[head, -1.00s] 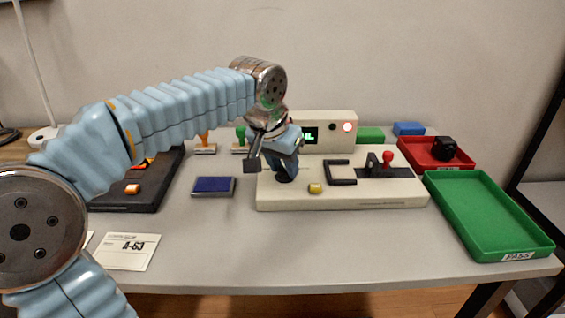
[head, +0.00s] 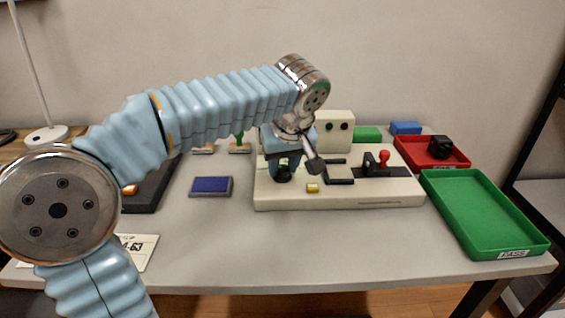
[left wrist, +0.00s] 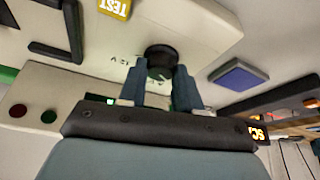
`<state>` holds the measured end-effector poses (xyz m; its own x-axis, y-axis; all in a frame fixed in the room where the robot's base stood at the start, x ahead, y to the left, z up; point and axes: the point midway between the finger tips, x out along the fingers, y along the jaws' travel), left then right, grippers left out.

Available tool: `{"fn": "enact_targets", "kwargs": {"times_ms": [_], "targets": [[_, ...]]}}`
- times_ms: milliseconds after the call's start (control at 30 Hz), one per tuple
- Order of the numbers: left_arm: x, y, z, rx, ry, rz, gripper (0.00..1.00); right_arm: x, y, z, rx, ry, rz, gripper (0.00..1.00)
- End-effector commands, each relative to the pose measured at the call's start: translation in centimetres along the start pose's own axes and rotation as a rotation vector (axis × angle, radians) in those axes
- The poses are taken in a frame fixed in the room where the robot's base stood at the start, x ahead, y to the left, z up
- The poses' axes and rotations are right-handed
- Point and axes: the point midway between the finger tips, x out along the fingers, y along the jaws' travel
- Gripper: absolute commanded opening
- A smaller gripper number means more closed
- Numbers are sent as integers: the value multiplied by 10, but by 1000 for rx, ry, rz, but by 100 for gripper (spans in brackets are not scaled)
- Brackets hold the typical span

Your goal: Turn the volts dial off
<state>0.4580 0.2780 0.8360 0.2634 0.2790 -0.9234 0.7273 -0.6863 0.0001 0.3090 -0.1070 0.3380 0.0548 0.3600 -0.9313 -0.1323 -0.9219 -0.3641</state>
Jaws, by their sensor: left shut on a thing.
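The volts dial is a dark round knob (head: 283,175) at the left end of the cream test fixture (head: 390,193). It also shows in the left wrist view (left wrist: 161,57), with small printed marks around it, too blurred to read fully. My left gripper (head: 284,166) points down over the dial. In the left wrist view its two blue fingers (left wrist: 160,82) are shut on the knob's sides. At the fixture's back panel, a red lamp (left wrist: 18,110) and a green lamp (left wrist: 48,116) look dark. The display is mostly hidden by my gripper; a small green glow shows. My right gripper is out of view.
A yellow TEST button (head: 313,188), black brackets (head: 340,181) and a red-knobbed clamp (head: 384,157) are on the fixture. A blue pad (head: 211,186) lies left of it. A green PASS tray (head: 487,214) and a red tray (head: 450,163) stand right. The table front is clear.

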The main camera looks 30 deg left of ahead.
Motion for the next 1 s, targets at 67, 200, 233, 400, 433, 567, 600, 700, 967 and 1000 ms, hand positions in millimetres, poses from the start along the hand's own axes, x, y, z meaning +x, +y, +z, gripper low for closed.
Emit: {"fn": "enact_targets", "kwargs": {"times_ms": [67, 200, 233, 400, 433, 567, 600, 700, 967, 1000], "targets": [[0, 0, 1, -26, -2, -12, 3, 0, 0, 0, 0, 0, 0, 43], [0, 1, 1, -58, -2, -25, 3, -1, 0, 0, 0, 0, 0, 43], [0, 1, 1, -62, -2, -27, 3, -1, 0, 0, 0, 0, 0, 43], [0, 1, 1, -77, -2, -32, 3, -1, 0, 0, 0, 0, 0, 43], [0, 1, 1, -77, -2, -33, 3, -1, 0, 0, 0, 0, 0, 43], [0, 1, 1, -78, -2, -33, 3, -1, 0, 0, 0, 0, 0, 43], [0, 1, 1, -77, -2, -33, 3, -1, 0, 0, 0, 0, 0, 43], [0, 1, 1, -77, -3, -33, 3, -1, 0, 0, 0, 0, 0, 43], [0, 1, 1, -77, -2, -32, 58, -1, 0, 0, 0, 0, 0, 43], [0, 1, 0, -77, -2, -32, 58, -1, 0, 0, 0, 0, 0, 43]]}}
